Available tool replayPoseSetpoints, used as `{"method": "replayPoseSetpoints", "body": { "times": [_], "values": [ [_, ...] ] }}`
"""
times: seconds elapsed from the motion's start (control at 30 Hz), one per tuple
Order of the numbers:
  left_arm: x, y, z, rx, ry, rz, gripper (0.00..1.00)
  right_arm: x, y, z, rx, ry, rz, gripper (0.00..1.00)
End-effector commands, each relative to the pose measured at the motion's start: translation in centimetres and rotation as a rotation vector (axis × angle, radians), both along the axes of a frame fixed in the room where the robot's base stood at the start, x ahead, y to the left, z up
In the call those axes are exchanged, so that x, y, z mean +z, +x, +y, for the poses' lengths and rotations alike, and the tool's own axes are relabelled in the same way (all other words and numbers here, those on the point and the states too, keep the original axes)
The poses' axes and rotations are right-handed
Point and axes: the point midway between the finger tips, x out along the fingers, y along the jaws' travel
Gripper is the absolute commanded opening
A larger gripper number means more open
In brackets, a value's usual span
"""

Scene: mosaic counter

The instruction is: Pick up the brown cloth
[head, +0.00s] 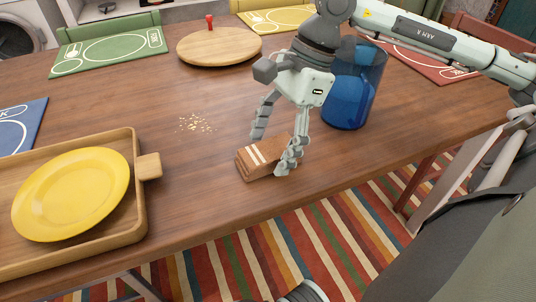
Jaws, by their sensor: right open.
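The brown cloth (261,157) lies folded on the wooden table near its front edge. It is a small block shape with pale stripes on its left part. My right gripper (270,157) points down over the cloth with its fingers spread. One finger is behind the cloth and the other is at its right end, covering part of it. I cannot tell whether the fingers touch it.
A blue pitcher (355,88) stands close behind and right of my right gripper. Crumbs (196,123) lie left of the cloth. A wooden tray (139,190) with a yellow plate (70,195) is at the left. A round board (220,47) is at the back.

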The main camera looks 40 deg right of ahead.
Motion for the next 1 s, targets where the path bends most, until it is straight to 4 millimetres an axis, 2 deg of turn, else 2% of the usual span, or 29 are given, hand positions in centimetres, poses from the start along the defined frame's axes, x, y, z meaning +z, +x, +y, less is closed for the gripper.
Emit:
{"method": "replayPoseSetpoints", "body": {
  "times": [0.13,0.53,0.8,1.0],
  "values": [
    [0.0,0.0,0.0,0.000,0.000,0.000,0.40,0.0,0.0,0.0,0.000,0.000,0.000,0.70],
    [0.0,0.0,0.0,0.000,0.000,0.000,0.40,0.0,0.0,0.0,0.000,0.000,0.000,0.20],
    [0.2,0.0,0.0,0.000,0.000,0.000,0.40,0.1,0.0,0.0,0.000,0.000,0.000,0.19],
    [1.4,0.0,0.0,0.000,0.000,0.000,0.40,1.0,0.0,0.0,0.000,0.000,0.000,0.19]
  ]
}}
